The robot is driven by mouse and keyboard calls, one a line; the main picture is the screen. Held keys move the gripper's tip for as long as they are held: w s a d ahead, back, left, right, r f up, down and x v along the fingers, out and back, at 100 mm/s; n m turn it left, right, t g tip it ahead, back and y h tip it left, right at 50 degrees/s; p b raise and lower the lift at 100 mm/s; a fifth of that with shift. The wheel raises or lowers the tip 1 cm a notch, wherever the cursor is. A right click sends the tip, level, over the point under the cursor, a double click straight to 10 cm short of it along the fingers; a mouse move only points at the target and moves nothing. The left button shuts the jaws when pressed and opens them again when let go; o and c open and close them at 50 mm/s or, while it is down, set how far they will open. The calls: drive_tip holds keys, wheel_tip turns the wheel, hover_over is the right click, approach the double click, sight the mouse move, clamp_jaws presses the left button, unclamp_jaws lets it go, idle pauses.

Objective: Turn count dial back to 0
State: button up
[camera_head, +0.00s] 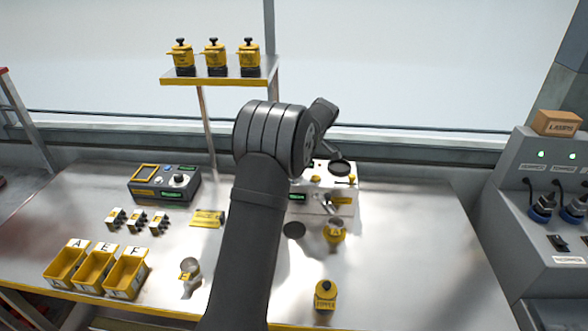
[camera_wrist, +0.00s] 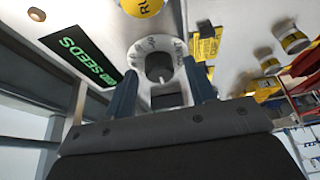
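The white seeder (camera_head: 340,207) stands at the table's back, partly hidden by my arm. Its count dial (camera_wrist: 158,66), a dark round knob on a pale marked ring, shows in the wrist view. A dark display (camera_wrist: 78,56) beside the dial reads SEEDS in green; the figure by the word is too small to read surely. My gripper (camera_wrist: 161,72) faces the dial with its fingers apart, one on each side of the knob. I see gaps between fingers and knob; whether the tips reach the knob's depth I cannot tell. The dial's setting is not legible.
A yellow pot (camera_head: 334,232) stands in front of the seeder and another (camera_head: 325,295) near the front edge. A grey control box (camera_head: 165,184), yellow bins (camera_head: 97,268) and a small scoop-like item (camera_head: 189,272) are to the left. The right of the table is clear.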

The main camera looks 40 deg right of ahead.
drive_tip(key=v, duration=1.7)
drive_tip(key=shift+s+r, duration=0.15)
drive_tip(key=shift+s, duration=0.05)
drive_tip(key=shift+d, duration=0.1)
drive_tip(key=x, duration=1.7)
drive_tip(key=shift+w, duration=0.2)
